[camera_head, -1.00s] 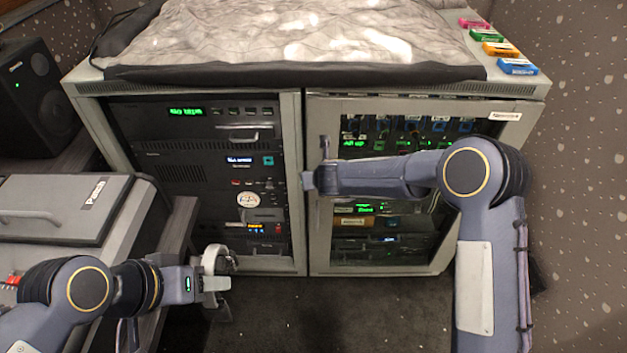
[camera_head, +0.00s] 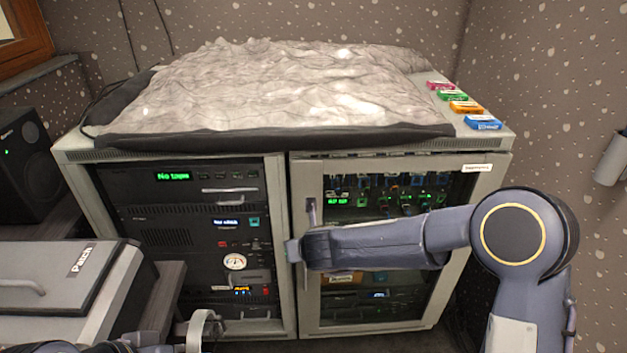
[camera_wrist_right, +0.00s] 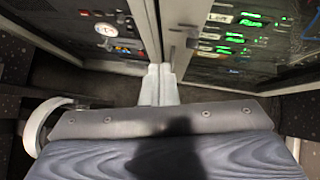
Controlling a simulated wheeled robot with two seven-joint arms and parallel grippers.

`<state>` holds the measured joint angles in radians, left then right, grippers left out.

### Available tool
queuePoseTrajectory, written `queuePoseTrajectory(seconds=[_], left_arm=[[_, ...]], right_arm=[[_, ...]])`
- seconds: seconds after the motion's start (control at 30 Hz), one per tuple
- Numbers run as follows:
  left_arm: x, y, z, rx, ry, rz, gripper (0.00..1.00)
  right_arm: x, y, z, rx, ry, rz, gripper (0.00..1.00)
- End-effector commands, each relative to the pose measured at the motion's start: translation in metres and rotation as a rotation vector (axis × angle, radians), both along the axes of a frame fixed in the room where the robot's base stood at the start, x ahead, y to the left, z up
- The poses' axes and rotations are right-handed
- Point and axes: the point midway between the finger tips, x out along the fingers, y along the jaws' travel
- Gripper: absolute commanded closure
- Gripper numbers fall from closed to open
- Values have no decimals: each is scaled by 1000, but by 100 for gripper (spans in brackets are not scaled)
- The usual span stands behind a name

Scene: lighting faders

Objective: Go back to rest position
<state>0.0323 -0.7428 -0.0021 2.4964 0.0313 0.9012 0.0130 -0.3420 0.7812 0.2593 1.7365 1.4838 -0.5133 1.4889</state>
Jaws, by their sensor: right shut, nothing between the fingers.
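My right gripper (camera_head: 292,251) is in front of the rack cabinet, near the lower end of the upright handle (camera_head: 311,213) of the glass door. In the right wrist view its fingers (camera_wrist_right: 160,85) are together with nothing between them. Whether it touches the door cannot be told. My left gripper (camera_head: 160,349) is at the bottom edge of the head view, mostly cut off, beside a pale curved piece (camera_head: 202,326); its jaws cannot be made out.
The cabinet's glass door (camera_head: 400,325) appears closed. A crumpled grey cover (camera_head: 270,85) and several coloured labelled blocks (camera_head: 482,122) lie on top. A case marked Patch (camera_head: 60,290) and a speaker (camera_head: 22,150) are at left. A wall holder (camera_head: 610,158) is at right.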

Motion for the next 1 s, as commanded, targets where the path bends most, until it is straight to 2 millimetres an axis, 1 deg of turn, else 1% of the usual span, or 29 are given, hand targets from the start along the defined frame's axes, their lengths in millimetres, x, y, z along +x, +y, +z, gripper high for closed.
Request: queuePoseTrajectory(seconds=[0.07,0.13,0.17,0.27,0.3,0.33,0.37,0.4,0.47,0.5,0.57,0.6,0.67,0.7,0.77,0.8,0.9,1.0], left_arm=[[0,0,1,0,0,0,52],[0,0,4,0,0,0,52],[0,0,7,0,0,0,52],[0,0,18,0,0,0,52],[0,0,24,0,0,0,52],[0,0,28,0,0,0,52],[0,0,32,0,0,0,52],[0,0,38,0,0,0,52],[0,0,46,0,0,0,52],[0,0,51,0,0,0,52],[0,0,59,0,0,0,52],[0,0,64,0,0,0,52],[0,0,71,0,0,0,52],[0,0,77,0,0,0,52],[0,0,84,0,0,0,52],[0,0,88,0,0,0,52],[0,0,97,0,0,0,52],[0,0,103,0,0,0,52]], right_arm=[[1,-1,5,-3,-9,9,100],[2,-6,20,-15,-43,49,100],[4,-11,31,-26,-71,78,100],[3,-32,84,-101,-206,238,100],[-1,-44,111,-154,-280,328,100],[-7,-53,131,-200,-336,401,100],[-14,-62,149,-254,-391,476,100],[-26,-76,170,-330,-460,575,100],[-47,-95,196,-456,-552,722,100],[-64,-107,210,-542,-605,817,100],[-92,-126,226,-679,-671,963,100],[-112,-139,233,-772,-706,1060,100],[-144,-158,239,-909,-741,1204,100],[-166,-170,240,-1000,-756,1304,100],[-198,-189,238,-1125,-761,1450,100],[-219,-200,234,-1198,-755,1544,100],[-265,-224,221,-1341,-719,1757,100],[-298,-240,208,-1421,-676,1919,100]])
